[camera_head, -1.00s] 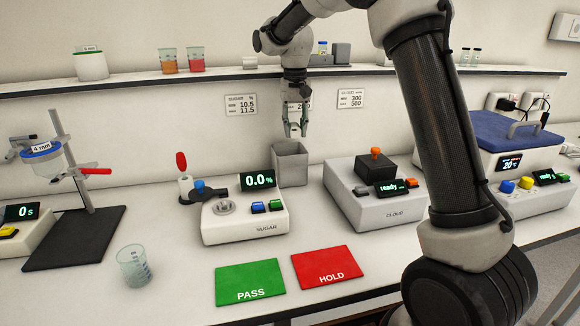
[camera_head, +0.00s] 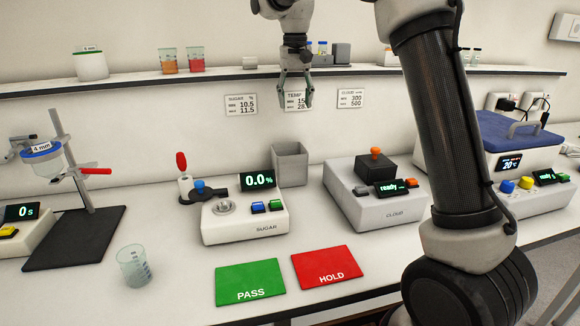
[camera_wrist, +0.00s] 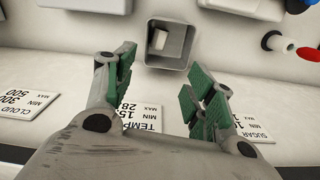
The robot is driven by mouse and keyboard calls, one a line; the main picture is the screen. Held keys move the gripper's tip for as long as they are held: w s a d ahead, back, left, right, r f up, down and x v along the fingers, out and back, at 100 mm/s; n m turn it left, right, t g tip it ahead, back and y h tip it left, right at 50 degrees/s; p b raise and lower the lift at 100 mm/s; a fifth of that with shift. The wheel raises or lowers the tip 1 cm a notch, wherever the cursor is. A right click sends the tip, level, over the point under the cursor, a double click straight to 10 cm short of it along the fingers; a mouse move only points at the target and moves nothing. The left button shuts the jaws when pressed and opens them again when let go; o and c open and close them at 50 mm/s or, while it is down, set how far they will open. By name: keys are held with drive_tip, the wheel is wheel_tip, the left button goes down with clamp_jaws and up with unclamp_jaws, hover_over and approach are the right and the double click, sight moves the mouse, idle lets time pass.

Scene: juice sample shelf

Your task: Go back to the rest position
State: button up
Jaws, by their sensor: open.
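My gripper (camera_head: 295,100) is open and empty, pointing down in front of the wall just below the shelf. It hangs above the grey open-topped bin (camera_head: 290,163) and does not touch it. In the wrist view the two green-padded fingers (camera_wrist: 163,105) are spread apart, with the bin (camera_wrist: 165,68) beyond them. A small pale item (camera_wrist: 159,40) lies inside the bin; I cannot tell what it is.
The shelf (camera_head: 230,77) carries two juice beakers and vials. On the bench stand the sugar meter (camera_head: 240,222), the cloud meter (camera_head: 375,205), a blue-lidded bath (camera_head: 515,135), an empty beaker (camera_head: 133,266) and a funnel stand (camera_head: 75,165). Green PASS (camera_head: 250,282) and red HOLD (camera_head: 327,267) mats lie bare in front.

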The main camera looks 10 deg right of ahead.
drive_tip(key=shift+r, duration=1.7)
wheel_tip(320, 180, down, 6)
drive_tip(key=s+d+n, duration=0.1)
drive_tip(key=s+n, duration=0.1)
drive_tip(key=s, duration=0.1)
drive_tip(key=s+d+t, duration=0.1)
drive_tip(key=s+d, duration=0.3)
drive_tip(key=s, duration=0.7)
drive_tip(key=s+d+f+t, duration=0.1)
drive_tip(key=s+d, duration=0.4)
drive_tip(key=s, duration=0.6)
drive_tip(key=s+d+f+t, duration=0.1)
drive_tip(key=s+d, duration=0.4)
drive_tip(key=s, duration=0.7)
drive_tip(key=shift+t, duration=0.7)
